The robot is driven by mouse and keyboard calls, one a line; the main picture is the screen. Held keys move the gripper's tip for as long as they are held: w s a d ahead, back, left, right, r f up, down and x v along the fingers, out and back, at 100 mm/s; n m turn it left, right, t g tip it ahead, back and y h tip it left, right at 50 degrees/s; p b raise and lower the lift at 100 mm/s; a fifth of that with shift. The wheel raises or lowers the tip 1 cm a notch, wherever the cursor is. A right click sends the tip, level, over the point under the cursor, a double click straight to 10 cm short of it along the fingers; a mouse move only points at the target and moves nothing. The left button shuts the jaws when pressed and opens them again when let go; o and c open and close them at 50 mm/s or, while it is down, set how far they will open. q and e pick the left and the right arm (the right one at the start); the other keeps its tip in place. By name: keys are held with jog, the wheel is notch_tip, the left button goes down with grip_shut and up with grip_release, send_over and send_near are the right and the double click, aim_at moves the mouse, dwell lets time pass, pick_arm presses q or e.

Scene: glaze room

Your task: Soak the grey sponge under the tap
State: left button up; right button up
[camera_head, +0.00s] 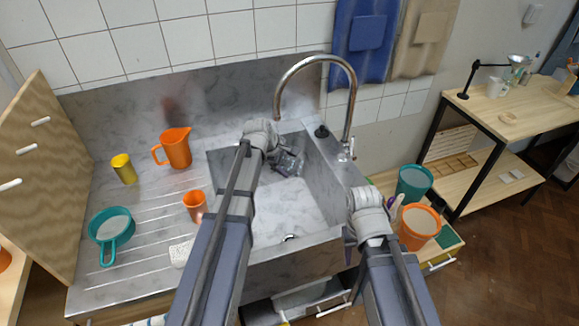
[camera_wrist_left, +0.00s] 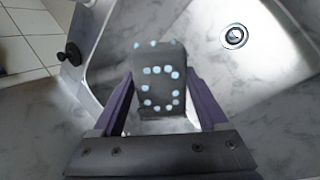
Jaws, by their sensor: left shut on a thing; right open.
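The grey sponge (camera_wrist_left: 160,85) is a dark grey block with pale blue spots, gripped between the purple fingers of my left gripper (camera_wrist_left: 160,100). In the head view, my left gripper (camera_head: 288,162) is inside the sink basin, below and close to the spout of the tap (camera_head: 350,95); the sponge is mostly hidden there. The tap is a tall curved chrome pipe with its outlet facing down. I cannot make out a water stream. My right gripper (camera_head: 350,250) is open and empty at the sink's right front edge, partly hidden by its own wrist.
The sink (camera_head: 290,210) has a drain (camera_wrist_left: 234,36). On the drainboard stand an orange jug (camera_head: 175,148), a yellow cup (camera_head: 124,168), an orange cup (camera_head: 195,205) and a teal pan (camera_head: 110,228). A teal bucket (camera_head: 413,182) and an orange bucket (camera_head: 419,228) stand at right.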

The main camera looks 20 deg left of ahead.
dwell(0.7)
pick_arm(q)
jog(key=s+d, duration=0.5)
jog(key=shift+s+d, duration=0.2)
jog(key=shift+s, duration=0.15)
dwell(0.4)
pick_arm(e)
jog(key=shift+r, duration=0.1)
dwell(1.1)
pick_arm(q)
jog(key=s+d+r+p, duration=0.3)
jog(key=r+p, duration=0.1)
jog(key=shift+s+d, duration=0.25)
jog(key=shift+s, duration=0.05)
pick_arm(e)
notch_tip(320, 180, up, 4)
jog(key=shift+f, duration=0.1)
jog(key=shift+c, duration=0.3)
